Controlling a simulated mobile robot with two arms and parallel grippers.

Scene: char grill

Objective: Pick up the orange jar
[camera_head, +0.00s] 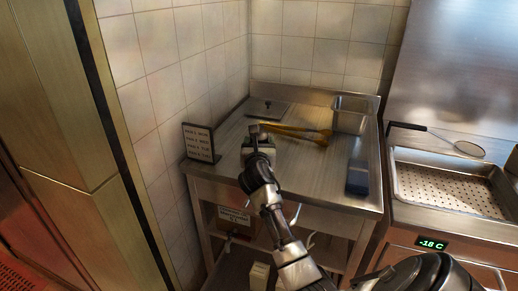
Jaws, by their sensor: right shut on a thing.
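My right gripper (258,144) is over the steel counter (310,170), near its left middle. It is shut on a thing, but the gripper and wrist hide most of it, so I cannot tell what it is. I cannot make out an orange jar anywhere in the view. Yellow-orange tongs (300,131) lie on the counter just behind and to the right of the gripper. My left gripper is not in view.
A dark sign (199,142) stands at the counter's left edge. A lidded inset (268,107) and a steel pan (350,116) are at the back. A dark blue block (357,178) sits at right.

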